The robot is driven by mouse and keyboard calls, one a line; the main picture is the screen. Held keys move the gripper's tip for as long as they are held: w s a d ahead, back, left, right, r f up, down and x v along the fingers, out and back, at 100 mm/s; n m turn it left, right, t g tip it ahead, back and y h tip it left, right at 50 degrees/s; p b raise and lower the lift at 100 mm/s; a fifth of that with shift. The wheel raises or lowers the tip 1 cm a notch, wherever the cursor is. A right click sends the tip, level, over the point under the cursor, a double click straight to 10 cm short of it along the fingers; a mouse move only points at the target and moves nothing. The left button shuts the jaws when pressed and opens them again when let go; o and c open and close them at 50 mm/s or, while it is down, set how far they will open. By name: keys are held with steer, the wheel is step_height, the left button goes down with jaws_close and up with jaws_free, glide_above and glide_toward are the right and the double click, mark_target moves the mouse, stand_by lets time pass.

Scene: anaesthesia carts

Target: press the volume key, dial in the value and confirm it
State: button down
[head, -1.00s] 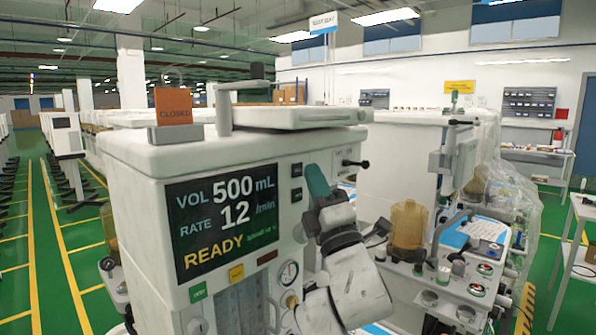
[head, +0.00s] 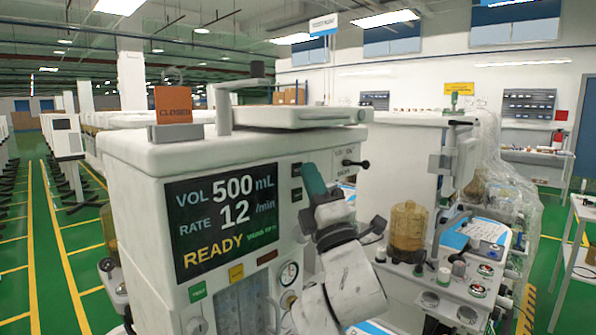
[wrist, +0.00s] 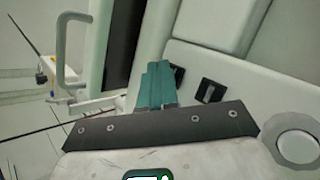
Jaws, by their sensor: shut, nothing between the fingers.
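The screen (head: 225,220) on the white anaesthesia cart (head: 150,235) reads VOL 500 mL, RATE 12 /min and READY. Two small dark keys (head: 296,182) sit one above the other just right of the screen; their labels are too small to read. The keys also show in the wrist view (wrist: 211,90), right of the fingers. My gripper (head: 313,180) is shut and empty, its teal fingertips beside the keys. In the wrist view the teal fingers (wrist: 158,85) are together, pointing at the cart front. A dial is partly hidden behind my wrist and I cannot make it out.
An orange CLOSED sign (head: 173,105) and a grey handle (head: 224,108) stand on the cart top. A black lever knob (head: 355,163) juts out on the right. A pressure gauge (head: 289,274) sits below the screen. A second machine with an amber canister (head: 408,226) stands to the right.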

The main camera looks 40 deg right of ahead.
steer(key=shift+w, duration=0.45)
stand_by(0.4)
stand_by(0.3)
steer(key=shift+s+p, duration=0.45)
steer(key=shift+s, duration=0.4)
steer(key=s+p, duration=0.4)
steer(key=s, duration=0.1)
stand_by(1.0)
